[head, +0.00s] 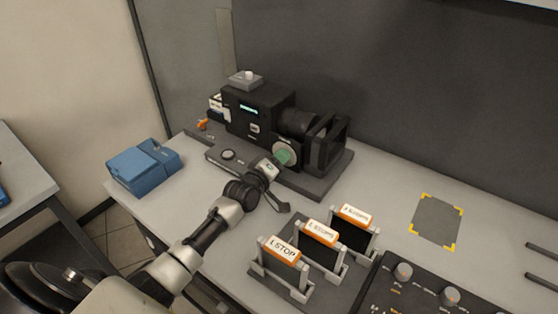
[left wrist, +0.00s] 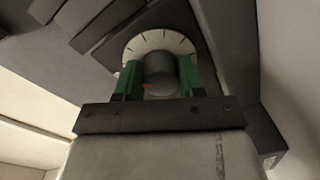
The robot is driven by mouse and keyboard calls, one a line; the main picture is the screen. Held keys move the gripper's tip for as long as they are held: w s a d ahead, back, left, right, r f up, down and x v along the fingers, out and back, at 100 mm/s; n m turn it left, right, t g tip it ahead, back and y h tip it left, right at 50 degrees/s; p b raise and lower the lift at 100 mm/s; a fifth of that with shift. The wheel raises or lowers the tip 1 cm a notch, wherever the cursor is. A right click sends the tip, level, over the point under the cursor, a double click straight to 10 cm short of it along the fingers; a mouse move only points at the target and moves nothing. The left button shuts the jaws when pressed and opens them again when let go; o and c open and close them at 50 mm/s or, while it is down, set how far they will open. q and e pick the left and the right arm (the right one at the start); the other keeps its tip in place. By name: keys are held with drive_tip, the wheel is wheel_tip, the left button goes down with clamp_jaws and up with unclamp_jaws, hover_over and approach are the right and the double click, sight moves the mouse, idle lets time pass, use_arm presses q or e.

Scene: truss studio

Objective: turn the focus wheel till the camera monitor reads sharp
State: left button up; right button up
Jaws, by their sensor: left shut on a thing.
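The black camera (head: 262,113) stands on a dark base plate at the back of the table, its lens and matte box (head: 325,142) facing right. A small lit screen (head: 249,109) shows on its side, too small to read. The focus wheel, a pale disc with dark tick marks (left wrist: 159,42), has a round grey knob (left wrist: 160,73) in its middle. My left gripper (head: 283,157) reaches the wheel at the camera's near side. In the left wrist view its green fingers (left wrist: 160,80) are shut on the knob, one on each side. My right gripper is not in view.
Three orange-topped filters marked in stops (head: 282,250) stand in a rack right of my left arm. A blue case (head: 143,166) lies at the left. A panel with knobs (head: 428,290) is at front right. A yellow-cornered grey mat (head: 437,221) lies bare.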

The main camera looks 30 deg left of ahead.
use_arm(q)
drive_tip(key=o, duration=0.9)
drive_tip(key=shift+o, duration=0.2)
drive_tip(key=s, duration=0.3)
drive_tip(key=s+a, duration=0.1)
drive_tip(key=s, duration=0.3)
drive_tip(key=s+b, duration=0.1)
drive_tip(key=s, duration=0.2)
drive_tip(key=shift+s+a+r, duration=0.15)
drive_tip(key=shift+s+a, duration=0.05)
drive_tip(key=shift+s, duration=0.15)
